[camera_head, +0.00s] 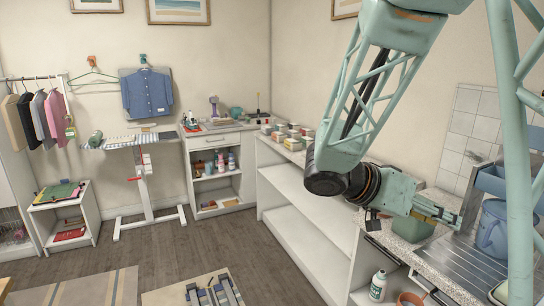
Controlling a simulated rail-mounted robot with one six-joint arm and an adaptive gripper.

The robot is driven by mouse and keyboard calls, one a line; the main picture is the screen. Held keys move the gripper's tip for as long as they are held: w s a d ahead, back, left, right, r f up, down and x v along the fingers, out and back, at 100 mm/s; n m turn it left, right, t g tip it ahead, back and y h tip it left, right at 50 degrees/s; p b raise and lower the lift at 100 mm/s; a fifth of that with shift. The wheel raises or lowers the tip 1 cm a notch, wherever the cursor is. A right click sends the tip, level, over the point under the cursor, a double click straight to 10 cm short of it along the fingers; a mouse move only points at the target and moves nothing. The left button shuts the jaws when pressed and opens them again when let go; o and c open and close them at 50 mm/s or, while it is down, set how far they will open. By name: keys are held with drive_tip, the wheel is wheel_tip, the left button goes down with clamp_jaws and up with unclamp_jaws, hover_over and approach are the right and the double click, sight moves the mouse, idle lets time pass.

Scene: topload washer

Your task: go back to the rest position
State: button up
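My arm comes down from the top right of the head view, pale green with a dark wrist joint. My gripper (452,215) is at its end, pointing right over the counter (408,251) near the sink. The fingers are small and seen from the side, so I cannot tell whether they are open or shut. I see no object clearly held in them. A green container (410,230) stands on the counter just below and behind the gripper.
A blue bucket (493,228) stands by the steel drainer (468,256) at right. A white bottle (378,286) is below the counter. Several small boxes (290,133) line the counter's far end. An ironing board (125,142) and clothes rack stand at left. The middle floor (205,250) is largely clear.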

drive_tip(key=s+a+r+n+g+y, duration=0.1)
drive_tip(key=s+a+n+y, duration=0.15)
drive_tip(key=s, duration=0.65)
drive_tip(key=s+a+r+n+g+y, duration=0.1)
drive_tip(key=s+a+n+y, duration=0.15)
drive_tip(key=s, duration=0.75)
drive_tip(key=s+a+r+n+t+y, duration=0.3)
drive_tip(key=s+a+n+y, duration=0.3)
drive_tip(key=s+a, duration=0.4)
drive_tip(key=shift+s+a+t+y, duration=0.3)
drive_tip(key=shift+a+t+y, duration=0.45)
drive_tip(key=shift+a, duration=1.3)
drive_tip(key=shift+d, duration=0.15)
